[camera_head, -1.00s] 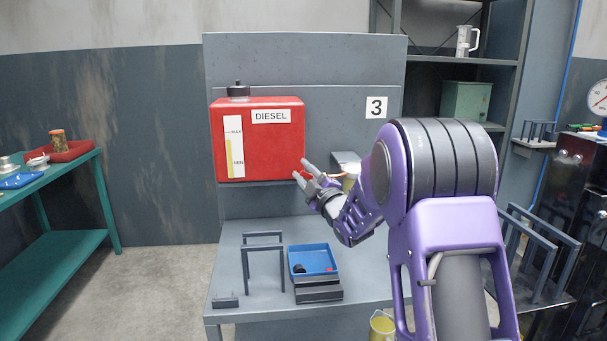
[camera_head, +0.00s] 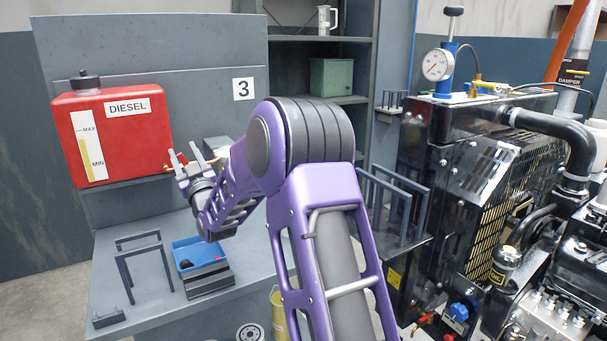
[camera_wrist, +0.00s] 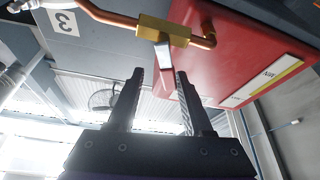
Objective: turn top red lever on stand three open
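The red diesel tank (camera_head: 125,150) stands on the panel of stand three. A brass valve (camera_wrist: 164,31) on a copper pipe shows beside the tank in the wrist view, with a pale metal stem (camera_wrist: 163,52) below it. A small red lever part (camera_head: 173,160) shows at the tank's lower right in the head view, close to my fingertips. My gripper (camera_head: 181,160) is open at that spot, and its two fingers also show apart in the wrist view (camera_wrist: 160,80). Red shows between the fingers there; I cannot tell lever from tank, or whether they touch.
A number 3 sign (camera_head: 243,89) is on the panel. A blue tray (camera_head: 197,253) and a grey frame (camera_head: 145,262) sit on the bench below. A black engine (camera_head: 475,180) stands on the right.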

